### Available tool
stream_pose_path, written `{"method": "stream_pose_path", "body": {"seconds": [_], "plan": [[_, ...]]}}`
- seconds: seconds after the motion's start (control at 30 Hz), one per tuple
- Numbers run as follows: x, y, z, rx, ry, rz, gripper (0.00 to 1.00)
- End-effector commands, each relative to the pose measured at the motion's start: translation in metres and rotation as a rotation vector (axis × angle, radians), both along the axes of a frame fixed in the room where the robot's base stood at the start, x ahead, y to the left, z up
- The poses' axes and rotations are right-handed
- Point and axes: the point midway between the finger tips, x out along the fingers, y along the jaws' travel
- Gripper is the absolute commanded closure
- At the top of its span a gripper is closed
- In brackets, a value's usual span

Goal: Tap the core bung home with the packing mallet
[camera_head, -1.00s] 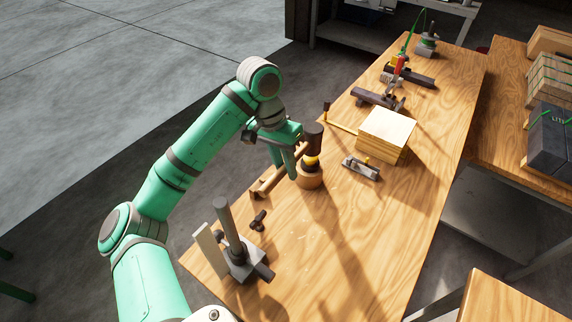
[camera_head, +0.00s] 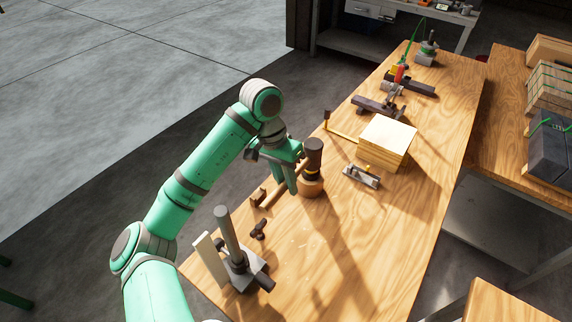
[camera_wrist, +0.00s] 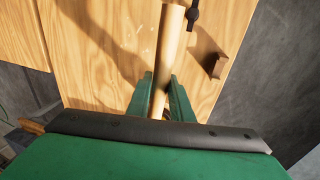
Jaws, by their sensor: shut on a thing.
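My gripper (camera_head: 289,181) is shut on the pale wooden handle of the packing mallet (camera_head: 313,153). In the wrist view the handle (camera_wrist: 171,45) runs between the two green fingers (camera_wrist: 164,97). The mallet's dark brown head is right above the core bung (camera_head: 312,174), of which only a thin yellow band shows. The head looks to be touching the bung, but the contact is hidden. The bung sits at the top of a round brown wooden core (camera_head: 311,188) on the bench. How deep it sits is hard to tell.
A metal stand with an upright post (camera_head: 228,235) is at the near left of the bench (camera_head: 340,245). A small dark tool (camera_head: 258,229) lies beside it. A plane-like tool (camera_head: 362,176) and a pale block (camera_head: 388,141) stand to the right. The near right bench top is clear.

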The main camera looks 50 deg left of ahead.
Motion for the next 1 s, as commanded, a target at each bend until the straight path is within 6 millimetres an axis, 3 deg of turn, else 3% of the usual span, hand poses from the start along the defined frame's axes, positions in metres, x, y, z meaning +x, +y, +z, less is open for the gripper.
{"method": "stream_pose_path", "body": {"seconds": [0.03, 0.27, 0.6, 1.0], "plan": [[0.001, 0.003, 0.009, 0.013, -0.008, 0.0, 1.0], [0.001, 0.003, 0.018, 0.016, -0.007, 0.0, 1.0], [0.0, 0.002, 0.055, 0.015, -0.006, 0.0, 1.0], [0.0, 0.001, 0.058, 0.013, -0.007, 0.001, 1.0]]}}
